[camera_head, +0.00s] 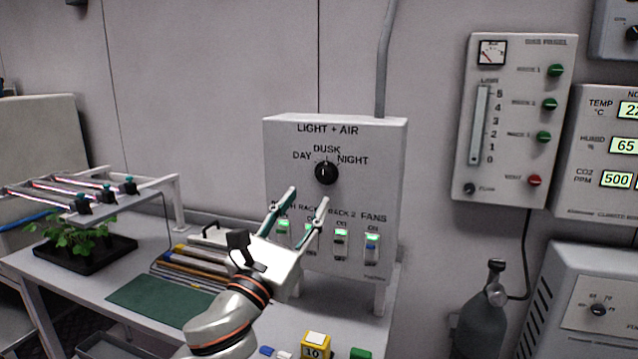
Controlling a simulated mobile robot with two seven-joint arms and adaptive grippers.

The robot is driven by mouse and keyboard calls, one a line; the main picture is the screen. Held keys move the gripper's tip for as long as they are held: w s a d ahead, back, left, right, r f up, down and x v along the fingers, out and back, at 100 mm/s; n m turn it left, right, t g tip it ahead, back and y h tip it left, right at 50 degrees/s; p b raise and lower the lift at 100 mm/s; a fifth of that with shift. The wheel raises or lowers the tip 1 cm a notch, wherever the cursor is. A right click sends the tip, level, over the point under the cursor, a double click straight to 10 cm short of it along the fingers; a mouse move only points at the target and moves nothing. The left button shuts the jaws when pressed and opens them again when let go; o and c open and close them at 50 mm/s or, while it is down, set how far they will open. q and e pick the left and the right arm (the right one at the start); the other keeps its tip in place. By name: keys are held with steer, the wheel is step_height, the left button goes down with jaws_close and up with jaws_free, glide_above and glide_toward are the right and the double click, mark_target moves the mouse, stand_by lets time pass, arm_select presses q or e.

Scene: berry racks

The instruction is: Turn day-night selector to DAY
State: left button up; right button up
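The day-night selector (326,172) is a round black knob on the upper front of the white LIGHT + AIR box (380,155). DAY is printed to its left, DUSK above it and NIGHT to its right. Its small white mark looks roughly upright, toward DUSK. My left gripper (308,197) is in front of the box, below and slightly left of the knob. Its two fingers are spread and point up, with nothing between them. It appears apart from the knob. My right gripper is not in view.
Several lit rocker switches (340,237) sit low on the box, partly behind my gripper. A grey conduit (385,60) rises from its top. A plant tray (85,262) and a green mat (160,297) lie left on the bench. A gas panel (510,180) hangs right.

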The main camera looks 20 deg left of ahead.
mark_target(323, 177)
arm_select(q)
steer(key=x, duration=0.7)
steer(key=shift+w, duration=0.2)
jaws_close()
